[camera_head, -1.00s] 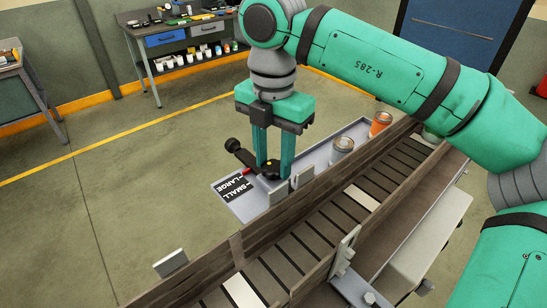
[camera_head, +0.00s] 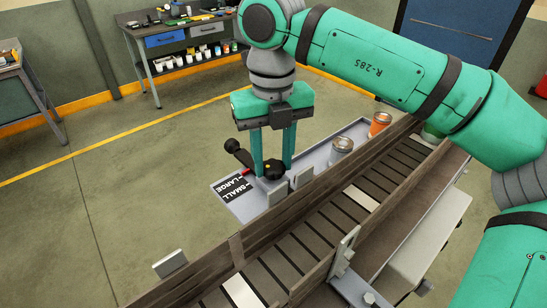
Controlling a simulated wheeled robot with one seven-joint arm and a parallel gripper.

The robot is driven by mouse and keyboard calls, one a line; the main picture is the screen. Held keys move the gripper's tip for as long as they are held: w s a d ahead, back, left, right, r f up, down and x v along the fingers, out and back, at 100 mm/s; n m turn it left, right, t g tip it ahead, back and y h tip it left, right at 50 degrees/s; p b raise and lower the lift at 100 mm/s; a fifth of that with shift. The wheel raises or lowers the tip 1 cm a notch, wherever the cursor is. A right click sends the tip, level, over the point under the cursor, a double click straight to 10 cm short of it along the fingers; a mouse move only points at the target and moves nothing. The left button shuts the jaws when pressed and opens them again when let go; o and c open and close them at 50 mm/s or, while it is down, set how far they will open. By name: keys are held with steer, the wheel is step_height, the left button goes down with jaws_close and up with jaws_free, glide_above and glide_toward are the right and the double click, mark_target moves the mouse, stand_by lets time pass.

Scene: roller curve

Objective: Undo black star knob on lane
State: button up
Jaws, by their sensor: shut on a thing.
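The black star knob (camera_head: 273,169) sits on top of a grey mount at the near end of the side tray, beside the lane (camera_head: 325,217). My gripper (camera_head: 273,168) points straight down over it, with its two green fingers shut on the knob, one on either side. A black lever with a ball end (camera_head: 233,147) reaches out to the left of the knob. A red pointer (camera_head: 246,171) lies by it, above a black label (camera_head: 234,190) reading SMALL and LARGE. The fingers hide part of the knob.
The grey side tray (camera_head: 313,158) holds a metal-lidded jar (camera_head: 341,148) and an orange can (camera_head: 379,123). Wooden rails edge the slatted lane, and grey plates (camera_head: 303,177) stand near the knob.

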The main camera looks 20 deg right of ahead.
mark_target(273, 165)
steer(key=n, duration=0.3)
steer(key=shift+f+n, duration=0.15)
steer(key=shift+n, duration=0.15)
steer(key=n, duration=0.2)
steer(key=shift+n, duration=0.4)
steer(key=n, duration=0.6)
steer(key=shift+n, duration=0.3)
steer(key=o, duration=1.1)
steer(key=shift+c, duration=0.2)
step_height(273, 165, up, 11)
